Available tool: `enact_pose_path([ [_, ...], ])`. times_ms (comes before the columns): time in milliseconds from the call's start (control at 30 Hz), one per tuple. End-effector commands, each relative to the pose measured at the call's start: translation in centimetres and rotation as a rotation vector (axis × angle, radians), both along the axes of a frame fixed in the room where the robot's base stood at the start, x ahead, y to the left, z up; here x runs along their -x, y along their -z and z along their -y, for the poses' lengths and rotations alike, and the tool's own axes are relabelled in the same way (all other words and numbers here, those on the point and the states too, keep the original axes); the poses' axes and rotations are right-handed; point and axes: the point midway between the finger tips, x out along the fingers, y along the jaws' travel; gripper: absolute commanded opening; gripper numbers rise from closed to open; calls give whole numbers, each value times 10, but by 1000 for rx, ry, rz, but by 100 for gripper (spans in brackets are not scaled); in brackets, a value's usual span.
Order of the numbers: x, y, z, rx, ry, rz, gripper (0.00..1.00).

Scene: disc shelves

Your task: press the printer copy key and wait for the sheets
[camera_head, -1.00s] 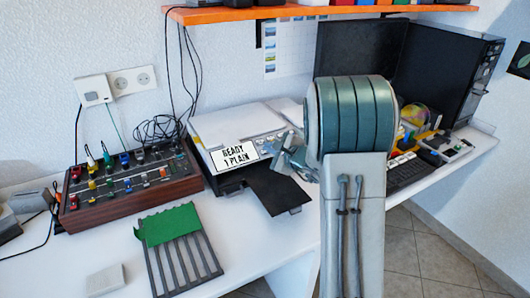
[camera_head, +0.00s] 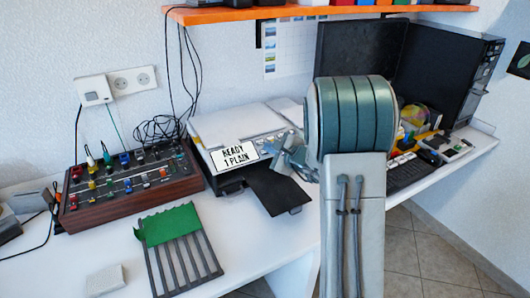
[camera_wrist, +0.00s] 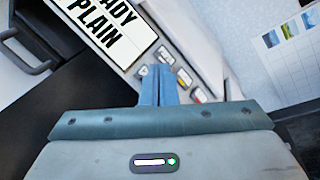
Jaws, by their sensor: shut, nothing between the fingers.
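The printer (camera_head: 257,118) is white on top with a dark front, and stands on the white desk against the wall. Its sign (camera_head: 234,155) reads "READY 1 PLAIN"; part of it shows in the wrist view (camera_wrist: 108,28). Its dark output tray (camera_head: 277,188) sticks out at the front and looks bare. In the wrist view a row of small keys (camera_wrist: 183,78) with coloured marks lies on the printer's panel. My gripper (camera_wrist: 158,70) is shut and empty, its tips over this row; they hide part of it. I cannot tell whether they touch a key.
A wooden-sided mixer box (camera_head: 130,188) with coloured knobs stands left of the printer. A slatted dark rack with a green piece (camera_head: 168,224) lies in front. A monitor (camera_head: 355,48), a keyboard (camera_head: 407,172) and a black computer case (camera_head: 450,70) stand right. An orange shelf (camera_head: 230,14) hangs above.

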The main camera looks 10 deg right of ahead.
Motion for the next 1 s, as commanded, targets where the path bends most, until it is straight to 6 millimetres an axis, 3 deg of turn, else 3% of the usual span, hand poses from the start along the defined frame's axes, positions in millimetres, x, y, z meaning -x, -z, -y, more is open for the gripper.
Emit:
enact_pose_path([
  [1000, -4, 7, -1, 0, 0, 0, 0],
])
